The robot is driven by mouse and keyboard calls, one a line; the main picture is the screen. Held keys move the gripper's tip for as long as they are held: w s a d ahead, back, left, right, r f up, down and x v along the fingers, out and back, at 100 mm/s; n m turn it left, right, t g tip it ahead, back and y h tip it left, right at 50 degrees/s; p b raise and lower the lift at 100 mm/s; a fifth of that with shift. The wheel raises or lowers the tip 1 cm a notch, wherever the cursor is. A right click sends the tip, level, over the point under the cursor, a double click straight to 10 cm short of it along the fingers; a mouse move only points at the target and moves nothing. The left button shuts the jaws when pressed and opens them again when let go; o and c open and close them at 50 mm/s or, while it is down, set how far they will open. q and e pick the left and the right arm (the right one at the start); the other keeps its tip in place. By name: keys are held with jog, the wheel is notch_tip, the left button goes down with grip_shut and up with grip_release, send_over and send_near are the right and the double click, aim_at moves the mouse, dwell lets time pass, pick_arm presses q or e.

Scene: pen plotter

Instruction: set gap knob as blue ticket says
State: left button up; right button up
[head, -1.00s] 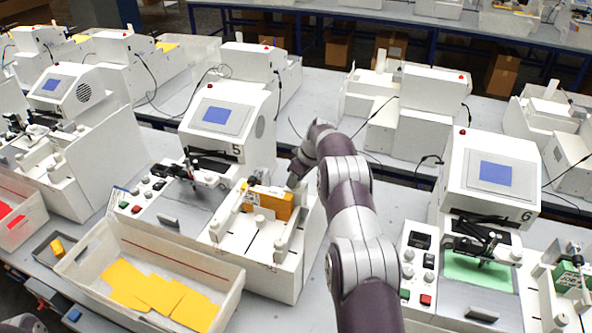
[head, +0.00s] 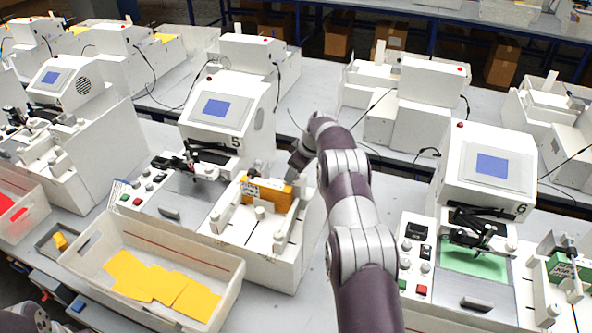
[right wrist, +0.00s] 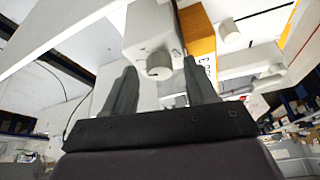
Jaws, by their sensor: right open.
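Plotter 5 (head: 226,112) stands left of my right arm, with an orange-yellow block (head: 268,193) in its right-hand bay. A small blue-and-white card (head: 117,192) sits at its left edge; its writing is too small to read. My right gripper (head: 294,176) is at the back right of that bay, its fingers largely hidden in the head view. My left gripper is not in view.
A white bin (head: 88,259) with yellow sheets stands in front of plotter 5. Plotter 6 (head: 490,165) is to the right, with green paper. Other plotters fill the tables behind and left. Bare table shows right of plotter 5, below my arm.

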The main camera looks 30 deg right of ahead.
jog(key=shift+d+r, duration=0.1)
jog(key=shift+r, duration=0.25)
jog(key=p+v, duration=0.4)
jog(key=v, duration=0.8)
jog(key=shift+s, duration=0.15)
